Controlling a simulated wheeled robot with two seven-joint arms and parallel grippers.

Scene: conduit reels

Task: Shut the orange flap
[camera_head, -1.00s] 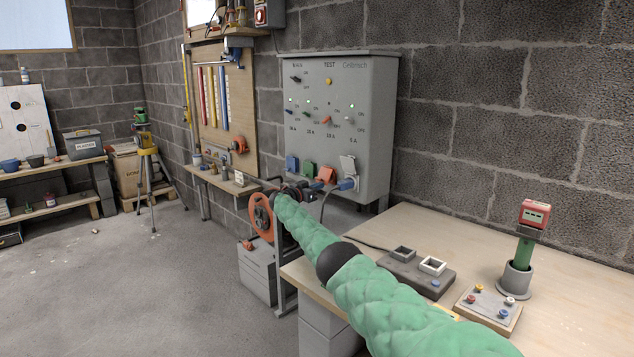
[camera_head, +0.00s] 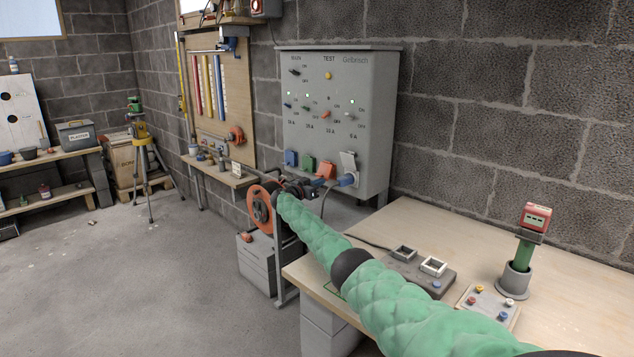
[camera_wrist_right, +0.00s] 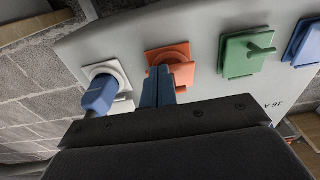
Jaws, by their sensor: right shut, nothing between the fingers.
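The orange flap (camera_head: 326,169) is on the front of the grey panel (camera_head: 375,135), low down, between the green cover (camera_head: 308,163) and the socket with a blue plug (camera_head: 348,180). In the right wrist view the orange flap (camera_wrist_right: 172,56) is just beyond my right gripper (camera_wrist_right: 158,82). The blue fingertips are shut with nothing between them and overlap its lower part. I cannot tell whether they touch it, or how far the flap stands from its socket. In the head view my green-sleeved right arm reaches toward the panel. My left gripper is out of view.
A wooden workbench (camera_head: 560,275) lies right of my arm, with a grey block (camera_head: 415,270) and a red-topped device (camera_head: 535,217). An orange reel (camera_head: 262,208) stands left of my right gripper. The blue plug (camera_wrist_right: 98,97) is close beside it. Open floor lies left.

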